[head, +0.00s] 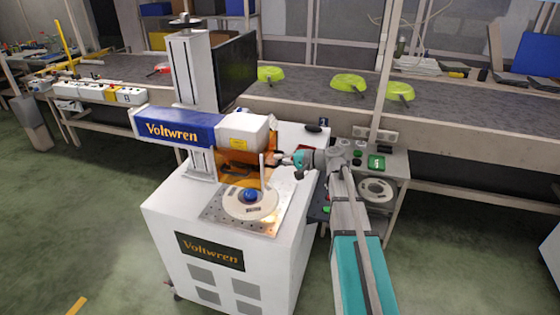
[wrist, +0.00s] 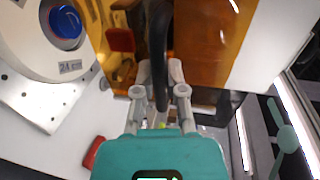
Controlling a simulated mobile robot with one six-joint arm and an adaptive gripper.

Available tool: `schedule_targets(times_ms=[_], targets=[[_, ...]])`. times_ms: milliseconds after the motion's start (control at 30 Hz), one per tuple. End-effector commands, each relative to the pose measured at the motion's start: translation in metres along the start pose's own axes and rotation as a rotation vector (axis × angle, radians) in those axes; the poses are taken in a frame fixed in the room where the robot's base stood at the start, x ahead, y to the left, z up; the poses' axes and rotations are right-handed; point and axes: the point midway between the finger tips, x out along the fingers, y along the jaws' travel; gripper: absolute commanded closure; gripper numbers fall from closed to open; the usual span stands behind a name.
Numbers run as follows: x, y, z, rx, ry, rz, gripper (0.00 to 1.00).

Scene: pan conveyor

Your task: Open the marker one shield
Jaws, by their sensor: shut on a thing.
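The marker is a white cabinet (head: 235,245) with a blue and white head (head: 180,127) marked "Voltwren". Its orange see-through shield (head: 262,172) hangs below the head, behind the work plate. In the wrist view the shield (wrist: 205,40) fills the upper middle, with a black bar-like handle (wrist: 159,45) in front of it. My gripper (head: 279,158) reaches in from the right at the shield's side. In the wrist view my gripper (wrist: 160,88) is shut on the black handle, which runs between its fingers. The exact contact is partly hidden.
A white round lid (head: 235,206) with a blue knob (head: 250,195) lies on the perforated metal plate (head: 265,226), close to the shield. A red button (wrist: 93,152) is beside my gripper. Green pans (head: 348,84) stand on the conveyor (head: 450,115) behind. A monitor (head: 234,70) rises behind the marker.

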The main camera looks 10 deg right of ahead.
Motion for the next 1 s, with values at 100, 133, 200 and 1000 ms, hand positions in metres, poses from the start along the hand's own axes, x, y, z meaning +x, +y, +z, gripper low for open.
schedule_targets(times_ms=[100,133,200,1000], targets=[[-0.003,-0.016,-0.001,0.001,0.001,-0.003,1.0],[-0.004,-0.018,-0.001,0.001,0.001,-0.003,1.0],[-0.005,-0.024,-0.001,0.001,0.001,-0.003,1.0],[-0.007,-0.035,-0.001,0.0,0.001,-0.001,0.49]])
